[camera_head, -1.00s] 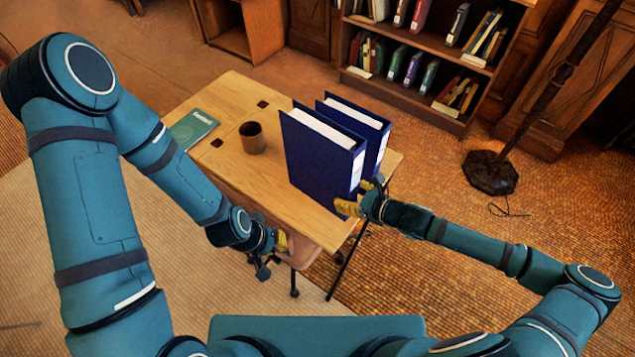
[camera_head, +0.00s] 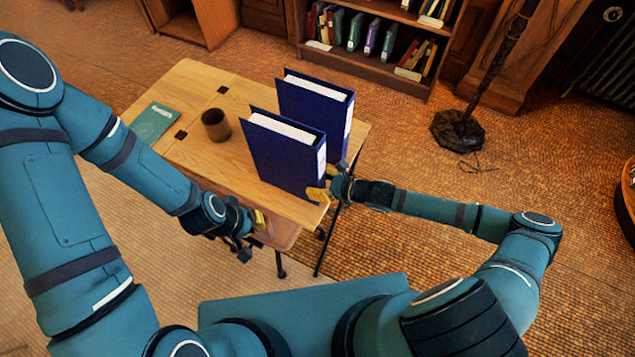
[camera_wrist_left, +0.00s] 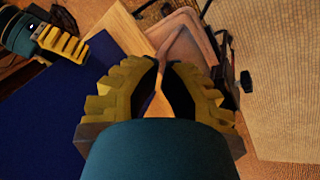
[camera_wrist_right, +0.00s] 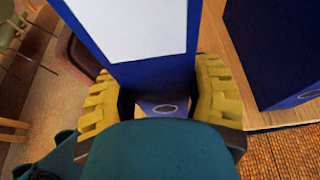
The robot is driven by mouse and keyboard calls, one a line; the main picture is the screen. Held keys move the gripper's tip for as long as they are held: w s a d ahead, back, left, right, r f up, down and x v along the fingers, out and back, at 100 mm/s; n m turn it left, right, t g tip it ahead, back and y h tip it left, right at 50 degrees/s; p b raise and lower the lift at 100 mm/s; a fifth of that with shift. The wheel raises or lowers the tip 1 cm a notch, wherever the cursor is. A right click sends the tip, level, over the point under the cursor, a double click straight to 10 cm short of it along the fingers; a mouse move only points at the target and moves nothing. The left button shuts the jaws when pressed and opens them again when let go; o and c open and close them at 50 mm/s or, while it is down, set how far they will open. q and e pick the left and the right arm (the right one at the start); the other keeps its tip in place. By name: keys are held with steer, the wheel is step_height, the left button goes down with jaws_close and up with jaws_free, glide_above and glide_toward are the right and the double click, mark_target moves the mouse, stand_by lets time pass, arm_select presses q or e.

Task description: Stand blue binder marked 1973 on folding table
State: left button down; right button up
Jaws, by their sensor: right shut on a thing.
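Two blue binders stand upright on a wooden table (camera_head: 205,90) with thin dark legs; I cannot tell whether it is the folding table. My right gripper (camera_head: 326,187) is shut on the lower spine edge of the near binder (camera_head: 275,158). The right wrist view shows this binder's spine (camera_wrist_right: 150,72) between the fingers, with a blank-looking white label. The far binder (camera_head: 318,108) stands behind, apart from it. No 1973 is legible on either. My left gripper (camera_head: 258,225) is empty by the table's front edge; its fingertips look together in the left wrist view (camera_wrist_left: 162,68).
A brown mug (camera_head: 215,124) and a green booklet (camera_head: 153,122) are on the table's left part. A pinkish seat (camera_head: 280,234) is under the front edge. Behind are a bookcase (camera_head: 368,72) and a dark stand base (camera_head: 458,131). The floor right of the table is open.

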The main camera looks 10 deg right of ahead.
steer(key=o, duration=1.3)
steer(key=shift+f, duration=0.15)
steer(key=shift+d, duration=0.1)
steer(key=v, duration=1.1)
steer(key=s+a+f+n+g+h, duration=0.25)
steer(key=s+a+n+g, duration=0.5)
steer(key=n, duration=0.55)
steer(key=r+n+h, duration=0.1)
steer(key=n, duration=0.2)
steer(key=d+r+n+t+h, duration=0.1)
steer(key=r+n+h, duration=0.1)
steer(key=n, duration=0.1)
steer(key=d+r+n+h, duration=0.1)
steer(key=r+n, duration=0.1)
steer(key=n, duration=0.2)
steer(key=shift+w+r+t+h+p, duration=0.25)
steer(key=shift+w+t+h+p, duration=0.05)
steer(key=shift+t+h+p, duration=0.1)
